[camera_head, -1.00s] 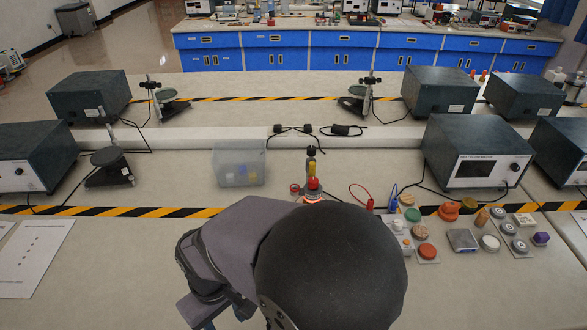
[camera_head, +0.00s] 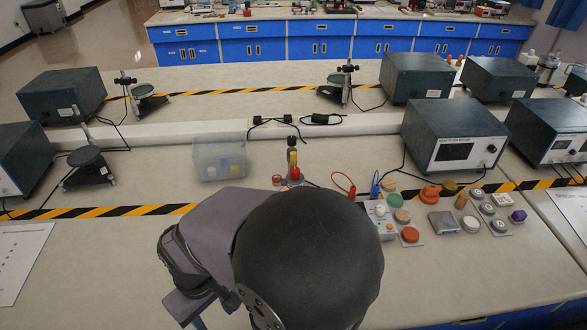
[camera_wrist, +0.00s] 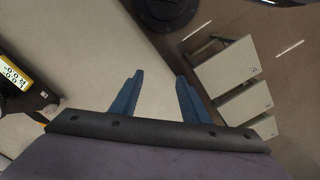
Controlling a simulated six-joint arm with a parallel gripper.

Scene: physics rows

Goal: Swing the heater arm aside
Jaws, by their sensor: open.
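A small upright stand (camera_head: 292,160) with a dark top and yellow and red parts stands on the bench just beyond my arm. I cannot tell which part, if any, is the heater arm; its foot is partly hidden by my arm. A small red ring (camera_head: 277,180) lies left of it. My gripper (camera_wrist: 157,90) shows in the wrist view with two blue fingers apart and nothing between them. In the head view my arm hides it.
A clear plastic bin (camera_head: 205,170) stands left of the stand. A red lead (camera_head: 345,187) and several small coloured parts lie to its right. A dark instrument box (camera_head: 455,135) stands behind those. The bench front right is clear. Stools (camera_wrist: 225,75) stand on the floor.

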